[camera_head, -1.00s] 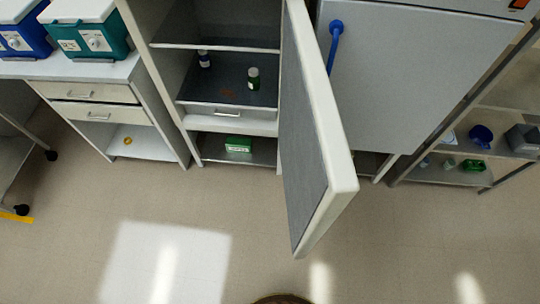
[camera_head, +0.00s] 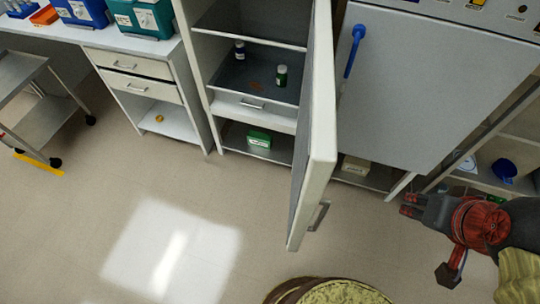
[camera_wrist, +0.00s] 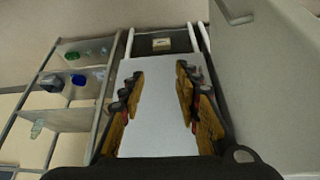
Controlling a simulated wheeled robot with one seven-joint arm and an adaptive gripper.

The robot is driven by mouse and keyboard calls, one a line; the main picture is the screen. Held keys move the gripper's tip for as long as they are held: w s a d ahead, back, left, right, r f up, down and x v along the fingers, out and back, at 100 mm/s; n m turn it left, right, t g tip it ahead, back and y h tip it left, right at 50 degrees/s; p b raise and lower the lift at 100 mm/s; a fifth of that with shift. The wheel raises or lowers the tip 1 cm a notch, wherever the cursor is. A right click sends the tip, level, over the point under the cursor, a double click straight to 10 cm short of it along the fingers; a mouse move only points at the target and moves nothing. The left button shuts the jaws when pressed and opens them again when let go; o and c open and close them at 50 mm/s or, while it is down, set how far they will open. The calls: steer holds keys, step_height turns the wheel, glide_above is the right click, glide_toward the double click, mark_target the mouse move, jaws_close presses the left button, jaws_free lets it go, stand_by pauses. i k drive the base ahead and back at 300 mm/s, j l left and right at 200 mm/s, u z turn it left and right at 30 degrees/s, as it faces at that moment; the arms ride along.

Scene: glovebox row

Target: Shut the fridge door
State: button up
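The fridge (camera_head: 204,75) stands at the top middle of the head view, with small bottles on its shelf. Its pale door (camera_head: 312,185) stands wide open, jutting toward me and seen nearly edge-on. The door's metal handle (camera_head: 318,217) is on its right-hand face, near the free edge. My gripper (camera_head: 408,205) is to the right of the door and handle, apart from both. In the wrist view the door (camera_wrist: 265,80) fills the right side, with its handle (camera_wrist: 232,14) at the top. My gripper (camera_wrist: 160,95) has its fingers spread with nothing held between them.
A grey cabinet with a blue handle (camera_head: 353,50) is right of the fridge. An open shelf rack (camera_head: 500,185) stands at the far right. A drawer unit (camera_head: 135,65) and a cart (camera_head: 45,120) are left. The floor (camera_head: 110,180) at front left is clear.

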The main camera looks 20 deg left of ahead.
mark_target(315, 159)
steer(key=i+l+u, duration=0.15)
steer(key=u, duration=0.25)
steer(key=i+l+u, duration=0.15)
steer(key=u, duration=0.25)
steer(key=l+u, duration=0.4)
steer(key=i+l+u, duration=0.15)
steer(key=u, duration=0.3)
steer(key=k+u, duration=0.3)
steer(key=i+j, duration=0.05)
